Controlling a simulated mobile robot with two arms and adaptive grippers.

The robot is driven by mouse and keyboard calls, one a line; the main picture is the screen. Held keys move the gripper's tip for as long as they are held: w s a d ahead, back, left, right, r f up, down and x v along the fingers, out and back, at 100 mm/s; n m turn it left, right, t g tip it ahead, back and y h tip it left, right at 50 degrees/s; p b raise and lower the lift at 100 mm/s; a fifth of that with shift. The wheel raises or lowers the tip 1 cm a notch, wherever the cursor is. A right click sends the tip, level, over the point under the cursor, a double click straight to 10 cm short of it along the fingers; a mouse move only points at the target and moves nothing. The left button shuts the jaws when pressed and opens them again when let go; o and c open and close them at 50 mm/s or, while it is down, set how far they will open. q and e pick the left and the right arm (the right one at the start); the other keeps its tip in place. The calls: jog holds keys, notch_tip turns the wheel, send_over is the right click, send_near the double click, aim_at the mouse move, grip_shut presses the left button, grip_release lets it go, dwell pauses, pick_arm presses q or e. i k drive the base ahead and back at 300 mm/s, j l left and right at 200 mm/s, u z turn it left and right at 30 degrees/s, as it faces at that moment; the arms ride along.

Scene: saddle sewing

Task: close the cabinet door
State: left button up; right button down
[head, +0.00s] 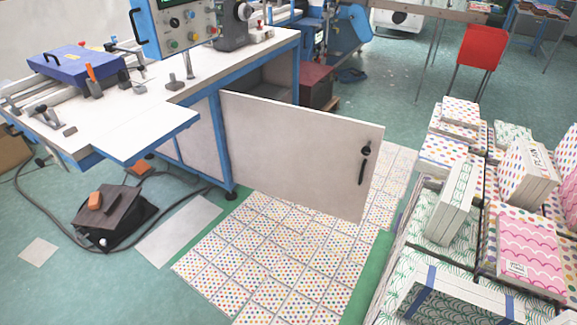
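The cabinet door (290,150) is a flat white panel, swung wide open from the blue-framed cabinet (223,145) under the workbench. Its hinged side is at the left, and its free edge points to the right. A black handle (363,165) with a round lock above it sits near the free edge. The dark cabinet opening (262,85) shows above and behind the door. Neither of my grippers is in view.
Stacks of patterned boxes (450,200) fill the right side. Dotted sheets (285,250) cover the floor before the door. A black foot pedal (110,210) with a cable lies at left. A red chair (482,47) stands at the back right.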

aim_at(309, 157)
jog(key=j+z, duration=0.1)
jog(key=j, duration=1.15)
jog(key=i+j+z, duration=0.3)
jog(key=i+j, duration=0.7)
jog(key=j, duration=0.15)
